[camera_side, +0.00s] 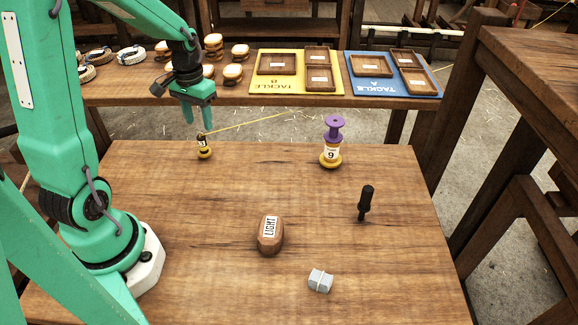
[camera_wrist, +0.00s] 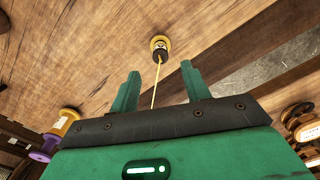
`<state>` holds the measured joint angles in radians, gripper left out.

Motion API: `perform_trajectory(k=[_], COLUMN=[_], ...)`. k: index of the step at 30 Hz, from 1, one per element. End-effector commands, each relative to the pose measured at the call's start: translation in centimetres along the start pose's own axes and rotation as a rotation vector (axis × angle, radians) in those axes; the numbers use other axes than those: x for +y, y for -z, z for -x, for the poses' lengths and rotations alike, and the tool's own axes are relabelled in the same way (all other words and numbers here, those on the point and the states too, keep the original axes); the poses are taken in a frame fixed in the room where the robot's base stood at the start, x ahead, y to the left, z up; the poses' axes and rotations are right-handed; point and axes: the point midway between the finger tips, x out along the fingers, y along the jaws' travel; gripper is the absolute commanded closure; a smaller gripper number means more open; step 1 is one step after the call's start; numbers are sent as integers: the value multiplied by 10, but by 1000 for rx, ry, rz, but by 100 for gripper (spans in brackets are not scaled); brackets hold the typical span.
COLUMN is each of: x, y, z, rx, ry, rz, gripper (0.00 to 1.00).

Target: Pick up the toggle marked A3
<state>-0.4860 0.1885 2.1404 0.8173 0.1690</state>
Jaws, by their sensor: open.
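The toggle (camera_side: 204,147) is a small dark peg with a yellow base and a pale label, probably A3, upright near the back left of the table. A thin yellow cord (camera_side: 250,124) runs from its top to the right. My gripper (camera_side: 198,120) is open and points down, a little above the toggle and apart from it. In the wrist view the toggle (camera_wrist: 160,47) is just beyond the fingertips, roughly centred between the two green fingers of my gripper (camera_wrist: 160,68). The cord (camera_wrist: 156,80) passes between the fingers there. Nothing is held.
A black-handled tool (camera_side: 365,203), a brown LIGHT block (camera_side: 270,235) and a grey block (camera_side: 320,281) are nearer the front. The back bench holds tackle trays (camera_side: 276,63).

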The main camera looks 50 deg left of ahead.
Motion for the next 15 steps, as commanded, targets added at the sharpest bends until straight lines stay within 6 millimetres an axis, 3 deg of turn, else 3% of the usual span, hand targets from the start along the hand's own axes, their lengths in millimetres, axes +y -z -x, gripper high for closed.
perform_trajectory(k=[15], x=[0], y=[-1], z=[-26], rx=[0], ry=[0], rz=[-1], gripper=[53])
